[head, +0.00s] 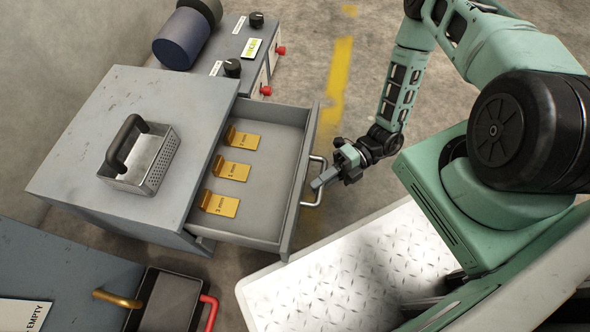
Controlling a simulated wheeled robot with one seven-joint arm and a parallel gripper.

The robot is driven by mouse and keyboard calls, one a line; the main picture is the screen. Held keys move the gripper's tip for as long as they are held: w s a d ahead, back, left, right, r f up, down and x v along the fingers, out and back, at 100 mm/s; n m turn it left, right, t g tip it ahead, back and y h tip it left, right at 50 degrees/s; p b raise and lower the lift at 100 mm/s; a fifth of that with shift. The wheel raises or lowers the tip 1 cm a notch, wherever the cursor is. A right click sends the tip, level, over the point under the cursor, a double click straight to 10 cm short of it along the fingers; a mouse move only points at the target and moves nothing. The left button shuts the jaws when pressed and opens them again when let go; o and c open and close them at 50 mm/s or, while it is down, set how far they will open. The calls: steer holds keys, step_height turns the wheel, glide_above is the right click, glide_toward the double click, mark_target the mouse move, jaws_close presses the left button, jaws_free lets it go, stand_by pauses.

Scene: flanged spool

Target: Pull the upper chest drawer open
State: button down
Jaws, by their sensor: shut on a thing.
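The grey chest (105,95) stands at the left of the head view. Its upper drawer (262,217) is pulled well out and shows its inside. Several yellow tabbed plates (231,168) lie in a row on the drawer floor. The drawer front carries a pale bar handle (313,198). My gripper (325,180) is at this handle, on the outer side of the drawer front, and is shut on it. The exact contact of the fingers is small and hard to make out.
A perforated metal basket (143,165) with a dark handle stands on the chest top. Behind the chest is a grey control box (238,62) with knobs and red buttons. A dark tray (170,300) with a red handle is at the lower left. Bare floor (375,30) lies beyond.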

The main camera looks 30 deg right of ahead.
steer(key=shift+s+d+p, duration=0.2)
steer(key=shift+s+d, duration=0.5)
steer(key=shift+d, duration=0.2)
steer(key=shift+s+d+p, duration=0.15)
steer(key=shift+s+d, duration=0.55)
steer(key=shift+d, duration=0.2)
steer(key=c, duration=1.4)
jaws_free()
steer(key=w+d+r+p, duration=0.2)
steer(key=d+p, duration=0.1)
steer(key=d, duration=1.4)
steer(key=shift+w+r+p, duration=0.15)
steer(key=shift+p, duration=0.2)
